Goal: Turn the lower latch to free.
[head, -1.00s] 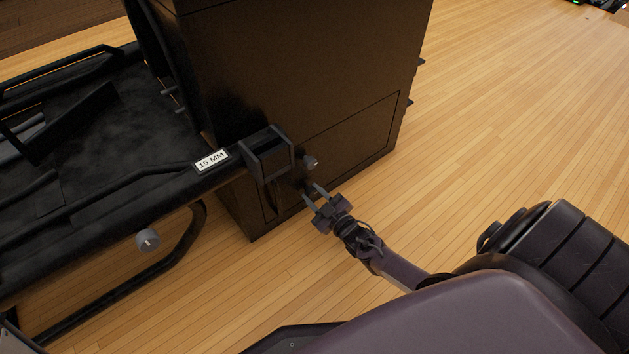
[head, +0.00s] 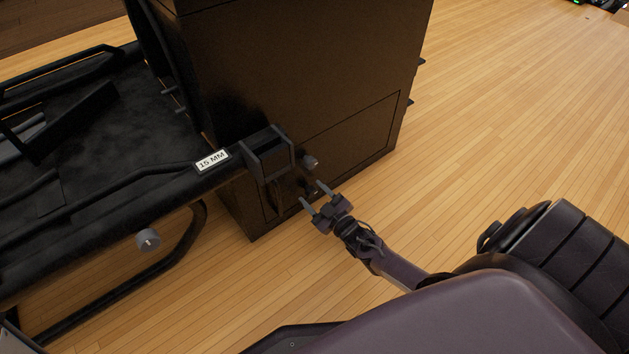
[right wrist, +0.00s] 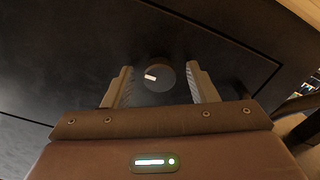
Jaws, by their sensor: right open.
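A round grey knob (head: 310,162) stands out from the front of the dark cabinet, near the upper edge of an outlined panel. My right gripper (head: 313,192) is open and empty, just below this knob in the head view, with its fingers pointing at the cabinet. In the right wrist view a round dark knob with a white mark (right wrist: 160,77) lies between the open fingertips, apart from both. I cannot tell for sure whether it is the same knob, or which one is the lower latch. My left gripper is not in view.
The dark cabinet (head: 300,70) stands beside a black rack (head: 110,130) with a "15 MM" label (head: 212,160). A black bracket (head: 267,152) juts out left of the knob. Another grey knob (head: 147,240) sits on the rack's front. The wooden floor (head: 500,120) to the right is clear.

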